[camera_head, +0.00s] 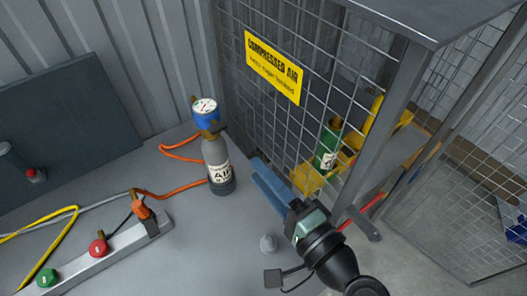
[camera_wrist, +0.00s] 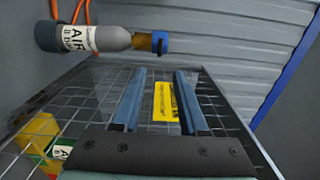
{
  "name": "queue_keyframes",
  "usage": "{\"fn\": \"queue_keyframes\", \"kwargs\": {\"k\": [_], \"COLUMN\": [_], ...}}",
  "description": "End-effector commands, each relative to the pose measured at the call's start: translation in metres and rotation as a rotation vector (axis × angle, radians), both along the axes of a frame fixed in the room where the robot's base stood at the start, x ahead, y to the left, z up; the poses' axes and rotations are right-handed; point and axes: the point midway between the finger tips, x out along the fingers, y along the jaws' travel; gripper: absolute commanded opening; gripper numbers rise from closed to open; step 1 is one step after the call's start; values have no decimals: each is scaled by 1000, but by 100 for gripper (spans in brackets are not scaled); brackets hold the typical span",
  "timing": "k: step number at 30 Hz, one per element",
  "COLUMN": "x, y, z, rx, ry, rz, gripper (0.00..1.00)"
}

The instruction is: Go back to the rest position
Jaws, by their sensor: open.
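My gripper (camera_head: 268,185) has blue fingers and is open with nothing between them. In the head view it is in front of the mesh cage, right of and apart from a grey air cylinder (camera_head: 217,165). In the wrist view my gripper (camera_wrist: 158,100) points toward the cage's yellow sign, its two fingers spread. The cylinder stands upright on the grey surface, with a blue-rimmed gauge (camera_head: 205,112) above its neck. The wrist view shows the cylinder (camera_wrist: 85,38) lying sideways in the picture.
The mesh cage (camera_head: 290,110) bears a yellow "COMPRESSED AIR" sign (camera_head: 273,68). A green cylinder (camera_head: 327,148) stands in a yellow holder (camera_head: 315,180) inside it. An orange hose (camera_head: 180,191) runs left of the grey cylinder. A grey rail (camera_head: 115,250) carries red and green knobs.

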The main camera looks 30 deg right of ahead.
Motion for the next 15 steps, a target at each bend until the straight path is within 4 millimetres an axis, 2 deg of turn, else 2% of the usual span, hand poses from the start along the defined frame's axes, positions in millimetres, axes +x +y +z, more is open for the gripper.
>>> {"fn": "queue_keyframes", "kwargs": {"k": [15], "x": [4], "y": [1], "z": [4], "rx": [-17], "ry": [-5], "rz": [4], "gripper": [42]}}
